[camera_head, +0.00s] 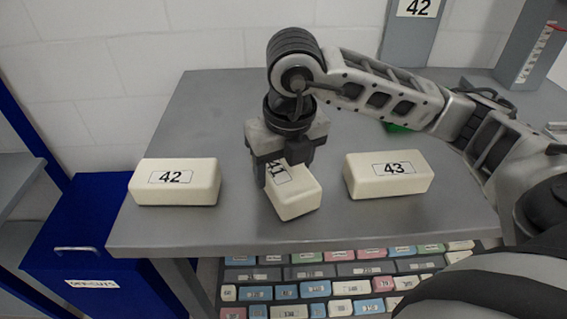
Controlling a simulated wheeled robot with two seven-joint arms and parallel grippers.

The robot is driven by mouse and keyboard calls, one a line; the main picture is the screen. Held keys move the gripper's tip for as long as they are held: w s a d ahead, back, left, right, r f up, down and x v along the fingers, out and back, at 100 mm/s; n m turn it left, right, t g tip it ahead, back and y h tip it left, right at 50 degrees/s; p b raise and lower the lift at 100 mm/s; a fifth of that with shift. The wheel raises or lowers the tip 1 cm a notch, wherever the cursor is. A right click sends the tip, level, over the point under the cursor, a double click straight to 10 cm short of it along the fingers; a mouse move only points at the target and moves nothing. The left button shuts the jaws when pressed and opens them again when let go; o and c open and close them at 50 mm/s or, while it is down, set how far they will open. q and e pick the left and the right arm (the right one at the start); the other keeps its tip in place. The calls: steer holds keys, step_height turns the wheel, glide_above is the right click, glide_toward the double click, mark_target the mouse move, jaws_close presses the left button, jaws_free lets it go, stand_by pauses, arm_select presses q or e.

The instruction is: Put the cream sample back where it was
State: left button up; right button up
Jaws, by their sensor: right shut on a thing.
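Three cream blocks are on the grey table. The block labelled 42 (175,183) is at the left. The block labelled 43 (389,176) is at the right. The block labelled 41 (295,200) is between them, turned at an angle. My right gripper (279,172) comes down from above and is shut on block 41, its fingers covering part of the label. I cannot tell whether block 41 touches the table. My left gripper is not in view.
The grey table (240,100) has free room behind the blocks. Below its front edge, a rack (345,280) holds several coloured labelled blocks. A blue bin (85,245) with an off-cuts label stands at the left. A grey post (408,40) marked 42 rises behind the table.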

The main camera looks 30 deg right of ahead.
mark_target(287, 172)
steer(key=shift+f, duration=0.2)
steer(key=o, duration=1)
steer(key=shift+r, duration=0.7)
arm_select(q)
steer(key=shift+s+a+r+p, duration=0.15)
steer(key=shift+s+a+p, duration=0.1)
steer(key=shift+p, duration=0.9)
arm_select(e)
step_height(287, 172, up, 11)
steer(key=s, duration=0.1)
steer(key=shift+s+a, duration=0.15)
steer(key=shift+s, duration=0.25)
